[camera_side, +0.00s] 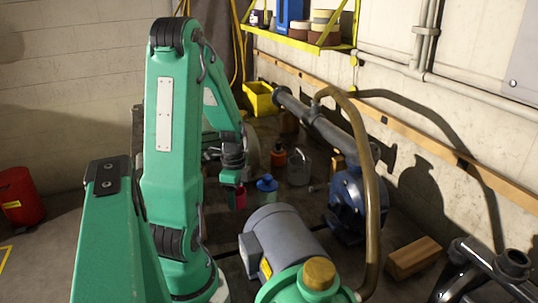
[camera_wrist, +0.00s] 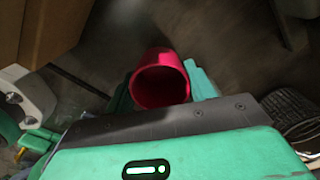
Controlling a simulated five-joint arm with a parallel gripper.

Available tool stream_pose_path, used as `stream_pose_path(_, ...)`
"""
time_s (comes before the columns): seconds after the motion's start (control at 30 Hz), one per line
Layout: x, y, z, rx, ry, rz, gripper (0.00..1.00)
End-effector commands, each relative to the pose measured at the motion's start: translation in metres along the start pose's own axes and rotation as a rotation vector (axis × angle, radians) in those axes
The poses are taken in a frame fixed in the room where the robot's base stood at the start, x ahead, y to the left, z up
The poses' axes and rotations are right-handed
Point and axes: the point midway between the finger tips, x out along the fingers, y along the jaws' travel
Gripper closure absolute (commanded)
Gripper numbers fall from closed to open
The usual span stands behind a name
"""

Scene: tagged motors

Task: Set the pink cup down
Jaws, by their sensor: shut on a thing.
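The pink cup (camera_wrist: 160,82) sits between the green fingers of my gripper (camera_wrist: 161,88) in the wrist view, with its open mouth facing the camera. My gripper is shut on it, one finger on each side. In the side view my gripper (camera_side: 232,178) hangs low at the end of my arm, and a small part of the pink cup (camera_side: 240,197) shows below it. My own arm and fingers hide the rest of the cup there. I cannot tell whether the cup's bottom touches the floor.
A blue-topped container (camera_side: 267,186) stands close right of the cup, with a clear glass jug (camera_side: 299,168) and a dark bottle with an orange top (camera_side: 278,156) behind. A grey motor (camera_side: 285,243) lies in front. A wooden block (camera_side: 413,257) lies at right.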

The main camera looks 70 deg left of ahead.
Motion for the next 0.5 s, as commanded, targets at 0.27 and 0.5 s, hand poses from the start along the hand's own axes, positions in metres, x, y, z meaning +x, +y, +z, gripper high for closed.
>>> stream_pose_path(0.27,0.026,0.001,0.000,0.000,0.000,0.004,0.68)
stream_pose_path(0.5,0.039,0.001,0.000,0.000,0.000,0.001,0.68)
